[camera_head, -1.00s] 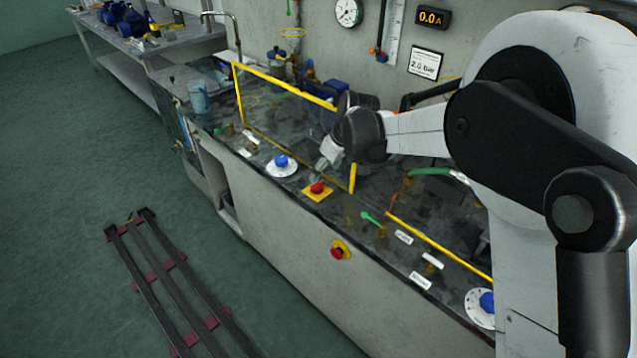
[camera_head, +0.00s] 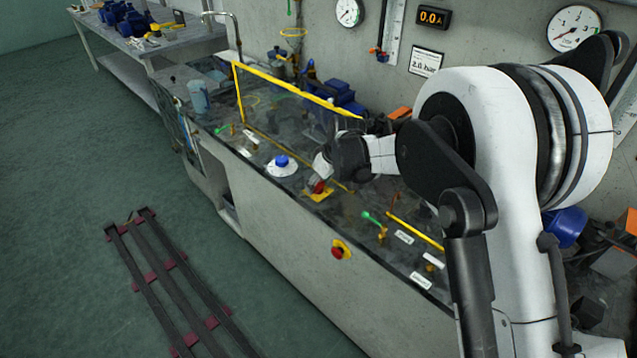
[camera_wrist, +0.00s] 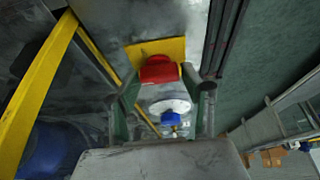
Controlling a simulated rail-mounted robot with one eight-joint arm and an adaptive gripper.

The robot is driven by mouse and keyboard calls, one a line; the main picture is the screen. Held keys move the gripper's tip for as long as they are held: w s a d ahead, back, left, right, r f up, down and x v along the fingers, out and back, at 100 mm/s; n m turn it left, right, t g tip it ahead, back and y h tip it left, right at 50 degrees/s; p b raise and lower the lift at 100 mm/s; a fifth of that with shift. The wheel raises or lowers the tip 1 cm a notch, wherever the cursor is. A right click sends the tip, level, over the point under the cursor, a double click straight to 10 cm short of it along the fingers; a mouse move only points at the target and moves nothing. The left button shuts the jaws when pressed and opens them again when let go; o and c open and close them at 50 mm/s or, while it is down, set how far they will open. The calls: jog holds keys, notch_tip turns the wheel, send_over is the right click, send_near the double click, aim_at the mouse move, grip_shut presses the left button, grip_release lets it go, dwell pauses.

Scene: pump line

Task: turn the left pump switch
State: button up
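A red knob (camera_head: 319,187) on a yellow square plate (camera_head: 325,197) is on the dark bench top, near its front edge. The wrist view also shows the red knob (camera_wrist: 160,69) and the yellow plate (camera_wrist: 170,46). My gripper (camera_wrist: 161,82) has its two fingers apart, one on each side of the red knob. I cannot tell whether they touch it. In the head view, my gripper (camera_head: 321,172) is right above the knob and partly hides it. A blue knob on a white dial (camera_head: 282,163) is left of it. No label shows which is the left pump switch.
A yellow frame (camera_head: 290,88) runs along the bench behind the dial. A green lever (camera_head: 372,217) is right of the red knob. A red button on yellow (camera_head: 341,250) is on the bench front. My arm covers the bench's right end.

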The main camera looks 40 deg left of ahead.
jog(key=c, duration=0.7)
jog(key=shift+o, duration=0.2)
jog(key=shift+f+m+b, duration=0.1)
jog(key=shift+m+b, duration=0.2)
jog(key=shift+b, duration=0.05)
jog(key=shift+s+m+t+b, duration=0.1)
jog(key=shift+m+t+b, duration=0.4)
jog(key=shift+m+b, duration=0.4)
jog(key=m+b, duration=0.1)
jog(key=m, duration=0.1)
jog(key=m+t+h+b, duration=0.1)
jog(key=m, duration=0.1)
jog(key=shift+a+m+t, duration=0.1)
jog(key=shift+m+t, duration=0.2)
jog(key=shift+m, duration=0.1)
jog(key=m+h+b, duration=0.1)
jog(key=m, duration=0.1)
jog(key=m+t+h+b, duration=0.1)
jog(key=m, duration=0.2)
jog(key=m+h, duration=0.1)
jog(key=m, duration=0.4)
jog(key=shift+a+h+b, duration=0.1)
jog(key=shift+h+b, duration=0.3)
jog(key=shift+m, duration=0.5)
